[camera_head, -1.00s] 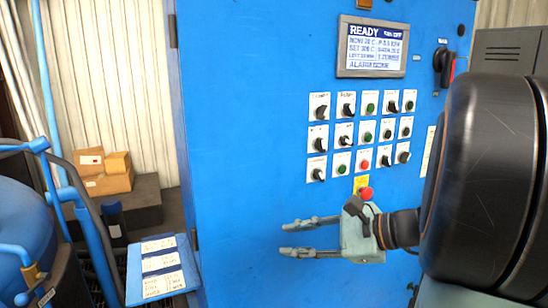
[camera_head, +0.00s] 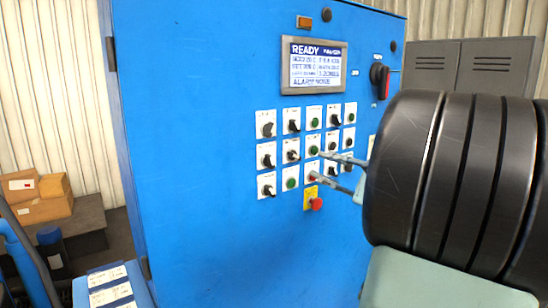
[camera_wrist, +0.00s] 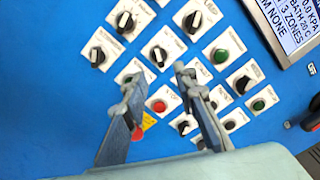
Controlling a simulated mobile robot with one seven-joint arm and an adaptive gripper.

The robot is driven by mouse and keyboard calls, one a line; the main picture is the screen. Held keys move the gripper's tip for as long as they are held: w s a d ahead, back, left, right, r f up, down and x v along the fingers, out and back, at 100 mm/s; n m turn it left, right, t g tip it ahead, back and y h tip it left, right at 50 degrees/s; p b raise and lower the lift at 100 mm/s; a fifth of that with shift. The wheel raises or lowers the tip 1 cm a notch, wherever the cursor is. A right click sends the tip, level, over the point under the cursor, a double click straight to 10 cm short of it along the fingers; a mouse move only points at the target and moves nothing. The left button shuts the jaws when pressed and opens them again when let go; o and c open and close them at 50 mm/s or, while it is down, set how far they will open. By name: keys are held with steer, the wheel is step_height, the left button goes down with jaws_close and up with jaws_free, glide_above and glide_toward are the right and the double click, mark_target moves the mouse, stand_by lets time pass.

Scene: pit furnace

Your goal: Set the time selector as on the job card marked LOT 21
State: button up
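The control panel's selectors are black knobs on white plates, such as the top-left knob (camera_head: 266,129) and the knob below it (camera_head: 266,160). In the wrist view a knob (camera_wrist: 125,20) and another knob (camera_wrist: 158,56) lie beyond the fingers. The label print is too small to tell which is the time selector. My gripper (camera_head: 320,166) is open and empty in front of the panel's right columns, and its spread fingers show in the wrist view (camera_wrist: 156,80). They hide some controls. Job cards (camera_head: 108,286) lie on the blue shelf at lower left; LOT 21 is not readable.
The display (camera_head: 315,66) reads READY above the controls. A red emergency button (camera_head: 316,204) on a yellow plate sits just below them. A red-and-black main switch (camera_head: 380,77) is to the right. Cardboard boxes (camera_head: 45,197) stand at the left. The blue panel below the controls is bare.

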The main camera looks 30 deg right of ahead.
mark_target(298, 157)
steer(key=w, duration=0.3)
steer(key=w+p, duration=0.1)
steer(key=w, duration=0.4)
steer(key=shift+w+a+p, duration=0.3)
steer(key=shift+a, duration=0.05)
jaws_close()
